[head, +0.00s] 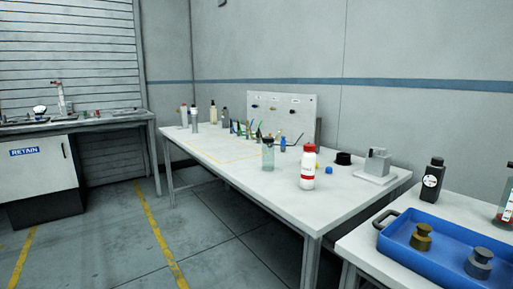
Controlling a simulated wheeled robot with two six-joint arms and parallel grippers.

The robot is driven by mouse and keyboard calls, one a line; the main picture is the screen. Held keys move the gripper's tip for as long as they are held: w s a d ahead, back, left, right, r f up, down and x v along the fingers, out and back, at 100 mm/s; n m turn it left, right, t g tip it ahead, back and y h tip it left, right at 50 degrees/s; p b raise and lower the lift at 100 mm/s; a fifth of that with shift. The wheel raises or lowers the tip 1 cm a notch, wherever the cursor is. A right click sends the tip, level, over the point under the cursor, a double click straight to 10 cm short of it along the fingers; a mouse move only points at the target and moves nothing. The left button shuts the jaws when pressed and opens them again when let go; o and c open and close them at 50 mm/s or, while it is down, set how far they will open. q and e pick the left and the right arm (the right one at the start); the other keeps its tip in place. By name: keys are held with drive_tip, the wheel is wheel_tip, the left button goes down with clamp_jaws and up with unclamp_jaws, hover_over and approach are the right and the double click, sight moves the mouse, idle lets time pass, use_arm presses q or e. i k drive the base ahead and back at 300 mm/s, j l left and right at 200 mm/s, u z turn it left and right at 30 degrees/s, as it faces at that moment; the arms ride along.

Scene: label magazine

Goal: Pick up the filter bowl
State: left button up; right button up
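I cannot say for sure which thing is the filter bowl. A clear greenish cylinder (268,156) with a darker top stands upright near the front edge of the long white table and may be it. Nothing touches it from my side. A black squat round piece (343,158) sits farther back on the same table. Neither of my grippers shows in the head view.
The white table (235,160) also holds a red-capped white bottle (308,168), a grey device (377,165) and several bottles at its far end. A blue tray (428,250) with weights lies on the nearer right table. The floor (215,230) at left is clear.

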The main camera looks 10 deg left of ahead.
sight(268, 152)
drive_tip(key=i+j, duration=0.15)
drive_tip(key=j, duration=0.2)
drive_tip(key=i+j+z, duration=0.15)
drive_tip(key=j, duration=0.25)
drive_tip(key=i+j, duration=0.2)
drive_tip(key=j, duration=0.15)
drive_tip(key=i+j+z, duration=0.1)
drive_tip(key=j, duration=0.3)
drive_tip(key=i+j+z, duration=0.1)
drive_tip(key=j, duration=0.3)
drive_tip(key=i+j, duration=0.2)
drive_tip(key=j, duration=0.2)
